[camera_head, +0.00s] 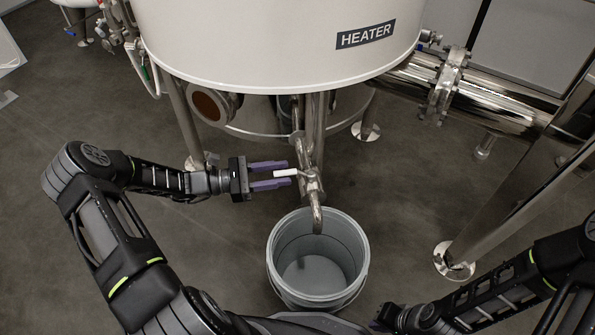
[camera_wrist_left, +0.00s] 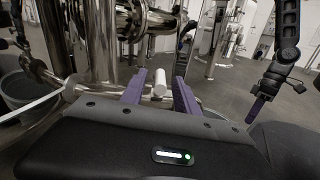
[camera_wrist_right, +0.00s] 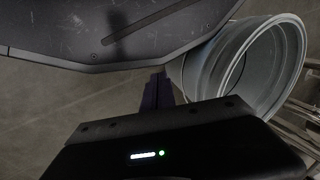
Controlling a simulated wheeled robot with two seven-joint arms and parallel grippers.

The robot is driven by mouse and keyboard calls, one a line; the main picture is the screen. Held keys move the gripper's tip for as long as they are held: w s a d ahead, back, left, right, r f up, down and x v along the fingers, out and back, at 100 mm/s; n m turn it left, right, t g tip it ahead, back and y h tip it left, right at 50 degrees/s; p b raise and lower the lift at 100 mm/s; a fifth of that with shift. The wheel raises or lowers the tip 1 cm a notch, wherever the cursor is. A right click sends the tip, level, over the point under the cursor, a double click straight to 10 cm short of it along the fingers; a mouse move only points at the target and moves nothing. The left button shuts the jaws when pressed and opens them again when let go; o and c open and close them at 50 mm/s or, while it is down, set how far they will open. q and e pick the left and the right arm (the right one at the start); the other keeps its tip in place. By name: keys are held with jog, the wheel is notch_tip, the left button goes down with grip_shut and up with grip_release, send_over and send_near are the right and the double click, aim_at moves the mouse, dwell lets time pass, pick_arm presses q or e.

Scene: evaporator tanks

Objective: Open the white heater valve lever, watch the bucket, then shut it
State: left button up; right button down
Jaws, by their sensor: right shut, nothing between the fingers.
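The white heater valve lever (camera_head: 286,173) points left from the pipe below the heater tank (camera_head: 270,40). My left gripper (camera_head: 280,172) is open, with its purple fingers on either side of the lever's white end. The left wrist view also shows this white end (camera_wrist_left: 159,90) between the fingers, with visible gaps. The spout (camera_head: 317,215) points down over the grey bucket (camera_head: 276,262); no stream shows. I cannot tell whether the bucket's bottom holds liquid. The bucket is also in the right wrist view (camera_wrist_right: 262,62). My right gripper (camera_head: 384,320) is shut and empty, low right of the bucket.
Tank legs (camera_head: 184,125) stand behind my left gripper. A thick steel pipe (camera_head: 490,100) runs off the tank's right, and a slanted steel leg (camera_head: 510,200) stands on the right. The floor (camera_head: 410,215) between bucket and that leg is clear.

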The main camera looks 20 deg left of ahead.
aim_at(295, 170)
pick_arm(q)
jog(key=x, duration=0.5)
jog(key=shift+b, duration=0.4)
jog(key=c, duration=0.8)
grip_shut()
jog(key=shift+w+r, duration=0.1)
jog(key=shift+r, duration=0.05)
